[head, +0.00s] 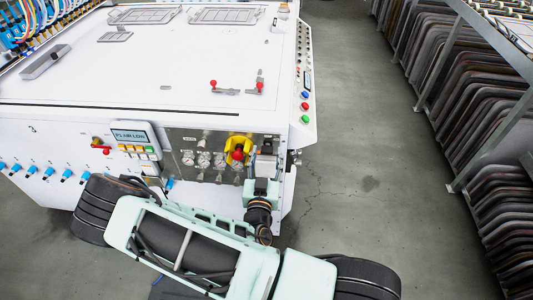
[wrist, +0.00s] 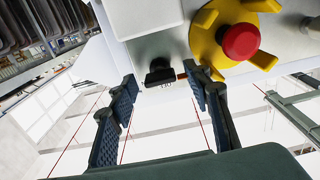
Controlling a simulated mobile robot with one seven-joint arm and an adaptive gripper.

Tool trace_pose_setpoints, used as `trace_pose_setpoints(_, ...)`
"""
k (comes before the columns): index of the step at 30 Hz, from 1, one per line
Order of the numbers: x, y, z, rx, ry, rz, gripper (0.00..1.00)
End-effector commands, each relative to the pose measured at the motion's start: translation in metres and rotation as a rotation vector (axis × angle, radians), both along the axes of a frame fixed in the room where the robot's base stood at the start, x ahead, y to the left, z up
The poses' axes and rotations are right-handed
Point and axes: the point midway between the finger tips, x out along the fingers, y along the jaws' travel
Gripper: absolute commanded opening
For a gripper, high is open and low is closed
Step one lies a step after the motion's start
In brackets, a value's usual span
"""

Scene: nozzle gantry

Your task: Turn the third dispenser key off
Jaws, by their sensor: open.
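My gripper (wrist: 159,79) is open, with one dark finger to each side of the key and nothing held. The key lies between the fingertips in the picture; contact is not visible. In the head view my gripper (head: 264,167) is at the machine's front right corner, and the key cannot be made out there.
A yellow emergency stop with a red button (wrist: 240,42) sits close to the right finger; it also shows in the head view (head: 238,152). Gauges (head: 204,159) line the front panel of the white machine (head: 150,75). Racks (head: 470,110) stand at right, beyond clear floor.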

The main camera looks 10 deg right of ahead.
Motion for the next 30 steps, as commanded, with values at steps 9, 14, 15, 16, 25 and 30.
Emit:
trace_pose_setpoints(9, 0.0035, -0.0011, 0.0002, 0.000, -0.001, 0.000, 0.45)
trace_pose_setpoints(14, 0.0033, -0.0011, 0.0002, 0.000, -0.001, 0.000, 0.28)
trace_pose_setpoints(15, 0.0033, -0.0011, 0.0002, 0.000, -0.001, 0.000, 0.24)
trace_pose_setpoints(16, 0.0032, -0.0011, 0.0002, 0.000, -0.001, 0.000, 0.21)
trace_pose_setpoints(25, 0.0032, -0.0009, 0.0001, -0.004, 0.000, 0.000, 0.03)
trace_pose_setpoints(30, 0.0032, -0.0009, -0.0004, -0.036, 0.011, 0.000, 0.03)
